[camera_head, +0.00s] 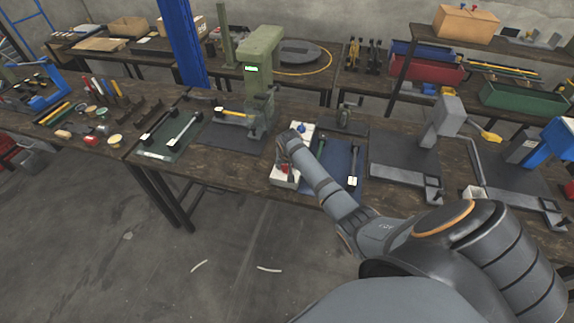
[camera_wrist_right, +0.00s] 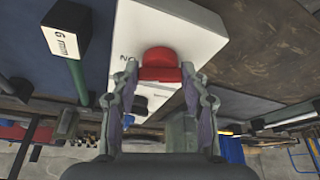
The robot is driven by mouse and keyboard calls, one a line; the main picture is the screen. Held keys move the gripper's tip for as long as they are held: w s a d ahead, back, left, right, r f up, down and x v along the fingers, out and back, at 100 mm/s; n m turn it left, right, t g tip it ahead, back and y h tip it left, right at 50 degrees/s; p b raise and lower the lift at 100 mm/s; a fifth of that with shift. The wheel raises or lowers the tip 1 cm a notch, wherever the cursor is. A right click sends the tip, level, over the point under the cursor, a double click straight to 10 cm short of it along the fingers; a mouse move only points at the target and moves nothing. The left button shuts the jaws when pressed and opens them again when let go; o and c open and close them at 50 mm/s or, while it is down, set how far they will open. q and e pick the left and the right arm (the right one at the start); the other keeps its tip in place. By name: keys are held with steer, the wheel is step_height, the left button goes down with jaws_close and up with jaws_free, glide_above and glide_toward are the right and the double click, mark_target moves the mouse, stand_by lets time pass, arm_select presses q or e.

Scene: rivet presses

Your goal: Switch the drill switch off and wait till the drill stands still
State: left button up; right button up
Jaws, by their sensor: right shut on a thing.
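The green drill press (camera_head: 262,75) stands on the workbench with a small lit green display on its head. From these views I cannot tell whether its drill is turning. A white switch box (camera_head: 285,182) sits at the bench's front edge, right of the drill; it also fills the top of the right wrist view (camera_wrist_right: 195,28). Its red switch knob (camera_wrist_right: 160,66) lies between the fingers of my right gripper (camera_wrist_right: 160,75), which is shut on it. My right gripper (camera_head: 284,167) partly hides the box in the head view. The switch position is unclear. My left gripper is out of view.
A blue mat (camera_head: 338,188) with black-headed tools lies right of the box. A tool with a green shaft (camera_wrist_right: 77,80) is close beside my gripper. Grey presses (camera_head: 440,125) stand further right. A green mat (camera_head: 178,135) with tools lies left of the drill.

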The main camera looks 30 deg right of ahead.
steer(key=shift+d+r+n+y+p, duration=0.15)
steer(key=shift+n+y+p, duration=0.15)
steer(key=shift+n+p, duration=0.45)
steer(key=shift+n+y+p, duration=0.3)
steer(key=shift+n, duration=0.55)
steer(key=n+y, duration=0.1)
steer(key=n, duration=0.1)
steer(key=shift+n+t, duration=0.4)
steer(key=n, duration=0.1)
steer(key=n+y+b, duration=0.1)
steer(key=n, duration=0.1)
steer(key=shift+d+f+n, duration=0.15)
steer(key=shift+f+n, duration=0.1)
steer(key=shift+n, duration=0.05)
steer(key=n+y+b, duration=0.1)
steer(key=n+b, duration=0.1)
steer(key=n, duration=0.1)
steer(key=shift+w+g+y+b, duration=0.1)
steer(key=shift+g+y+b, duration=0.2)
steer(key=shift+g+b, duration=0.1)
steer(key=shift+r+n+b, duration=0.1)
steer(key=shift+n+b, duration=0.2)
steer(key=shift+n, duration=0.3)
